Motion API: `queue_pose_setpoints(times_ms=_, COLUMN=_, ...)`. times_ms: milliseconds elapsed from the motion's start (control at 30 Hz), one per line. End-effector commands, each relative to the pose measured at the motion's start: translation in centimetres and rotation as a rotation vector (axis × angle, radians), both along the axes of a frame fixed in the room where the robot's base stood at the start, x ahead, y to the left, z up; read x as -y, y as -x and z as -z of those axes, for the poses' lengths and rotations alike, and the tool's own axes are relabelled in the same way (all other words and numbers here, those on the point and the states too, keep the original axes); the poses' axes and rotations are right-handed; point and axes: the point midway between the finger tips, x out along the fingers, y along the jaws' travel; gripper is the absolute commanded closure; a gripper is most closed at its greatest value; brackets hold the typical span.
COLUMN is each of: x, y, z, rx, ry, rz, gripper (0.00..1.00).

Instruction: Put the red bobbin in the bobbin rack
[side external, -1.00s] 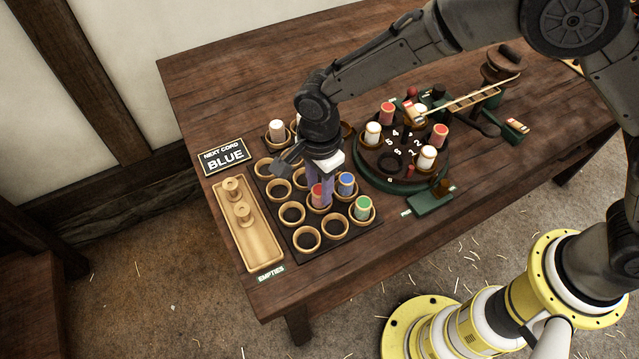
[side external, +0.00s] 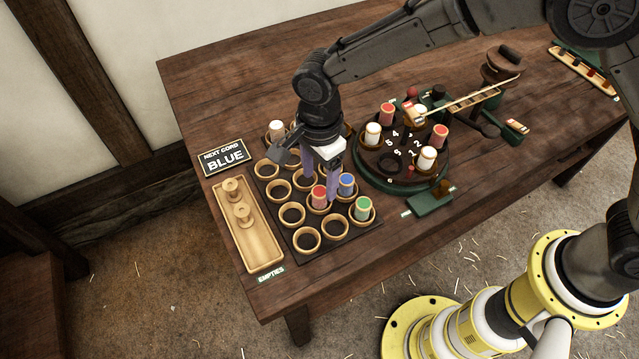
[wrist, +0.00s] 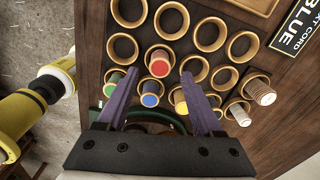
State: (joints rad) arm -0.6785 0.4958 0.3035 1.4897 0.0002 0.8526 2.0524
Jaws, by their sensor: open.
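The red bobbin (side external: 319,196) stands upright in a ring of the bobbin rack (side external: 352,237), left of a blue bobbin (side external: 347,184). In the wrist view, the red bobbin (wrist: 159,65) sits in its ring, apparently between the lines of my purple fingers. My gripper (side external: 321,186) is open and empty, pointing down just above and around the bobbin's place. In the wrist view, clear space shows between the spread fingertips (wrist: 160,75) and the bobbin's sides. The gripper hides part of the rack's back rows in the side view.
A dark numbered turntable (side external: 398,176) with red and white bobbins is to the right. An empties tray (side external: 262,246) and a "BLUE" sign (side external: 224,157) are left. Several front rings are empty.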

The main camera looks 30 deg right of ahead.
Motion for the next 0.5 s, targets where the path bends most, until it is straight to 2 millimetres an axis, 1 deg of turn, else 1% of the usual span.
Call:
queue_pose_setpoints(times_ms=33, x=-0.1, y=-0.1, z=-1.3, rx=0.005, ry=-0.004, rz=0.0, gripper=0.32)
queue_pose_setpoints(times_ms=200, x=-0.1, y=-0.1, z=-4.8, rx=0.004, ry=-0.003, rz=0.0, gripper=0.32)
queue_pose_setpoints(times_ms=333, x=0.0, y=0.0, z=-6.9, rx=0.003, ry=-0.002, rz=0.0, gripper=0.32)
queue_pose_setpoints(times_ms=500, x=0.0, y=0.0, z=-8.4, rx=0.002, ry=-0.001, rz=0.0, gripper=0.32)
